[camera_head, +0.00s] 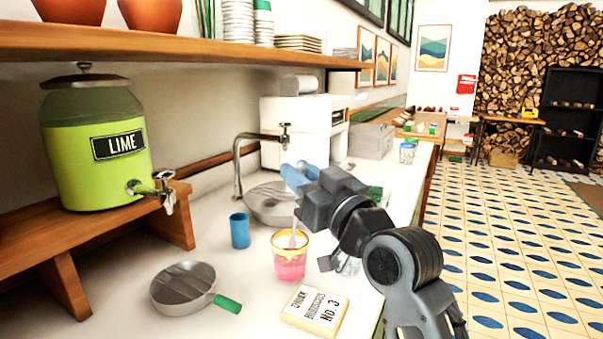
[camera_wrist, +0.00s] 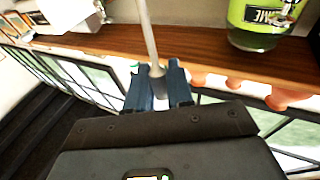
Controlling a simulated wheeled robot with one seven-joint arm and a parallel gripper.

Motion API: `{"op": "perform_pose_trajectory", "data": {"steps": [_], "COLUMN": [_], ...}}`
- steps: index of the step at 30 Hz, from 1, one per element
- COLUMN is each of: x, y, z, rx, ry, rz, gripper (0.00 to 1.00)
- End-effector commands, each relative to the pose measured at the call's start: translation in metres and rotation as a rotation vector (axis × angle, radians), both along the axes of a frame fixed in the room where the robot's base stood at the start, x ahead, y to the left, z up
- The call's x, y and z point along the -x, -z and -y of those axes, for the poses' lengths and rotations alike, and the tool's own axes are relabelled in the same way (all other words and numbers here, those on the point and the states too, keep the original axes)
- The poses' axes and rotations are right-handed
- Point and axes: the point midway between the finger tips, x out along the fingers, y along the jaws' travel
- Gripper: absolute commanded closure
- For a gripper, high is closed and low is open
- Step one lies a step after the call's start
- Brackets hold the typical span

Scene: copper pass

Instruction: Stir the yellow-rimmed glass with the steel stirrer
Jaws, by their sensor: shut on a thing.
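The yellow-rimmed glass (camera_head: 289,262) stands on the white counter in the head view, with pink liquid in its lower part. My gripper (camera_head: 299,174) is above the glass, its blue fingers shut on the steel stirrer (camera_head: 294,232). The stirrer hangs down and its lower end is inside the glass's mouth. Whether its tip touches the liquid or the bottom is unclear. In the wrist view the stirrer (camera_wrist: 149,38) runs between the two fingers (camera_wrist: 158,86); the glass does not show there.
A blue cup (camera_head: 240,231) stands left of the glass. A tap (camera_head: 240,165) and sink are behind. A green lime dispenser (camera_head: 95,150) stands on a wooden shelf at left.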

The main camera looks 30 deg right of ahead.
Motion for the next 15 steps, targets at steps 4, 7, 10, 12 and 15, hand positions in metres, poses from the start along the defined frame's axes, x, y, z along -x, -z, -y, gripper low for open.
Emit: {"op": "perform_pose_trajectory", "data": {"steps": [4, 7, 10, 12, 15], "x": [-0.002, -0.004, -0.005, -0.006, -0.008], "y": [0.014, 0.021, 0.028, 0.033, 0.04], "z": [0.0, -0.001, -0.001, -0.001, -0.001], "rx": [0.0, 0.0, 0.0, 0.0, 0.0], "ry": [0.0, 0.0, 0.0, 0.0, 0.0], "rz": [0.0, 0.0, 0.0, 0.0, 0.0], "gripper": [1.0, 1.0, 1.0, 1.0, 1.0]}}
